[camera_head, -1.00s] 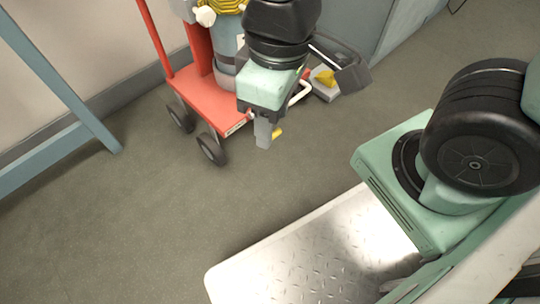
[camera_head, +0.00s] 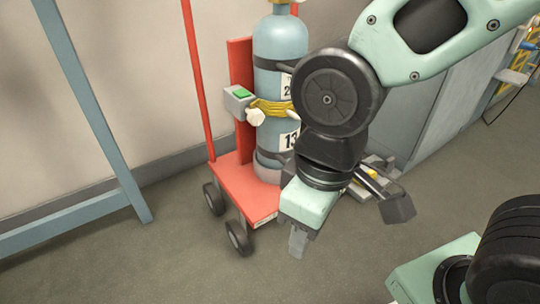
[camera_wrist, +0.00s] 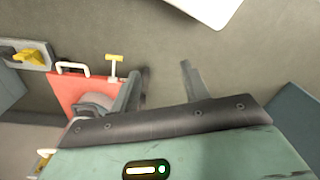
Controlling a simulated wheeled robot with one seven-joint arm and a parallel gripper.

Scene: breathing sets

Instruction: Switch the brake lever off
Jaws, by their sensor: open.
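A small yellow T-shaped lever (camera_wrist: 115,64) stands at the edge of the red trolley base (camera_wrist: 82,92) in the wrist view. It looks like the brake lever; its on or off setting cannot be told. My gripper (camera_wrist: 166,78) is open and empty, with the lever just left of its left finger and apart from the jaws. In the head view my gripper (camera_head: 299,242) points down at the right side of the red trolley base (camera_head: 246,200), and the lever is not visible there.
A blue-grey cylinder (camera_head: 280,48) with a yellow strap stands on the trolley. A grey unit with a yellow part (camera_wrist: 28,56) lies beyond the trolley's edge. A blue frame (camera_head: 88,105) stands left. The floor (camera_head: 200,275) in front is clear.

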